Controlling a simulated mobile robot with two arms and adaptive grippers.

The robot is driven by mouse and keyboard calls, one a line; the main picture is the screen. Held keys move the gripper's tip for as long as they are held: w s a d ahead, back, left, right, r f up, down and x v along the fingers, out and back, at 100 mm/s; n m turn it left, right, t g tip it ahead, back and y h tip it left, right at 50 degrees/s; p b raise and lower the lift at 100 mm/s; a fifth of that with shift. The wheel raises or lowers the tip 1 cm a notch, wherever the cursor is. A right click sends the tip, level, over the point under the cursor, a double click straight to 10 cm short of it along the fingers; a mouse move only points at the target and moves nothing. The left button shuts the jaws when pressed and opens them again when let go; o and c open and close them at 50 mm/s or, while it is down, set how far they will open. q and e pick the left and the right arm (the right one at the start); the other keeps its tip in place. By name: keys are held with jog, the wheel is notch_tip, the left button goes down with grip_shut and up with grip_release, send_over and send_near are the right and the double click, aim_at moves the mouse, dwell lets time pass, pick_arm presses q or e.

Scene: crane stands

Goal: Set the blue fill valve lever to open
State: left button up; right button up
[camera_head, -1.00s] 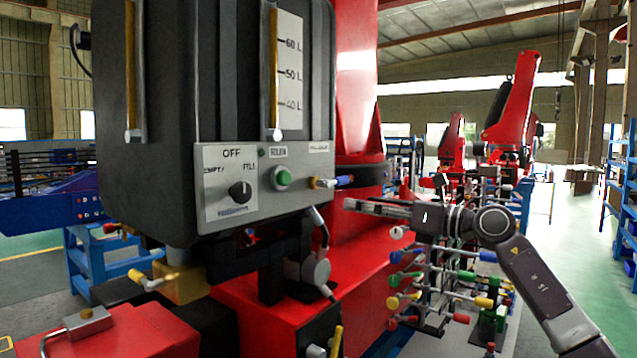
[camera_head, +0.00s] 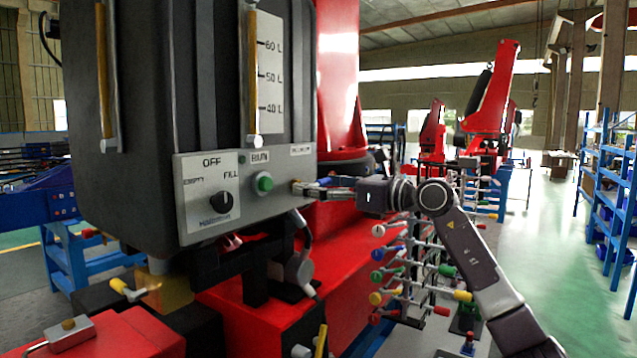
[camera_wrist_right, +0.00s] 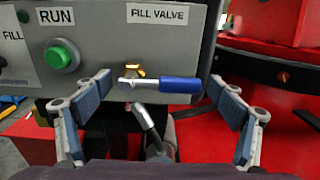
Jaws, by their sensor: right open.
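The fill valve lever (camera_wrist_right: 165,85) has a blue sleeve and a brass valve body on the grey panel, under a FILL VALVE label. The lever lies level, pointing right in the right wrist view. In the head view the lever (camera_head: 325,181) is partly covered by my right gripper (camera_head: 318,190). In the right wrist view my right gripper (camera_wrist_right: 162,100) is open, with one blue-padded finger on each side of the lever and gaps between. I cannot tell its exact depth from the panel. My left gripper is not in view.
The panel (camera_head: 225,224) also holds a black OFF/EMPTY/FILL knob (camera_head: 222,202) and a green RUN button (camera_head: 264,183). Below the gripper stands a rack of coloured levers (camera_head: 400,275). Red machine parts (camera_head: 350,225) lie behind. Open floor is at the right.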

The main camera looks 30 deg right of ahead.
jog(key=shift+c, duration=0.5)
jog(key=c, duration=1.6)
